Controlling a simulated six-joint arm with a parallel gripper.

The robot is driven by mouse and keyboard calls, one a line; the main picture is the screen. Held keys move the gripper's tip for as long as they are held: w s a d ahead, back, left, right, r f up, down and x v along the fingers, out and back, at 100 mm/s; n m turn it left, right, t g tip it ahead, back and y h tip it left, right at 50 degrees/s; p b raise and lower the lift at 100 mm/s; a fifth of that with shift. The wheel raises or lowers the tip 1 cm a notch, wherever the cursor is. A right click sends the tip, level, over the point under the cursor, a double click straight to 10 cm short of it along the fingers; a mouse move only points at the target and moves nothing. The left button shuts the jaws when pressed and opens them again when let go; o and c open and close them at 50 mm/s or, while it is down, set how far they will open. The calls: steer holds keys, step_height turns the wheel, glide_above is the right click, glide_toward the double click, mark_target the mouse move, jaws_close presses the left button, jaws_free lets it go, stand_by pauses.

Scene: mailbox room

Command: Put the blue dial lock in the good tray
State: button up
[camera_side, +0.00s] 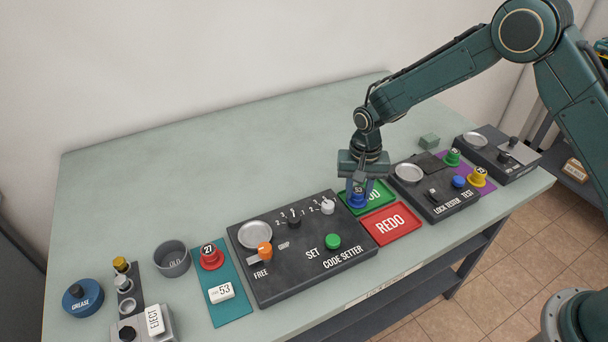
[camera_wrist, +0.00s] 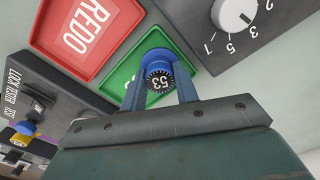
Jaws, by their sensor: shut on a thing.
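The blue dial lock (camera_side: 357,198) has a black dial face marked 53. My gripper (camera_side: 358,188) points down and is shut on the lock, with one finger on each side. In the wrist view the lock (camera_wrist: 157,62) sits between the fingers of my gripper (camera_wrist: 160,90). The green tray (camera_side: 378,194) lies under and around the lock, its lettering partly hidden by my gripper. In the wrist view the lock is over the green tray (camera_wrist: 122,78), near its edge. I cannot tell whether the lock touches the tray floor.
The red REDO tray (camera_side: 391,224) lies in front of the green tray. The code setter (camera_side: 300,262) is close on the left and the lock tester (camera_side: 432,190) on the right. A red lock (camera_side: 211,256) stands farther left. The back of the table is clear.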

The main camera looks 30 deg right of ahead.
steer(key=o, duration=1.3)
steer(key=shift+r, duration=0.1)
steer(key=shift+r, duration=2.9)
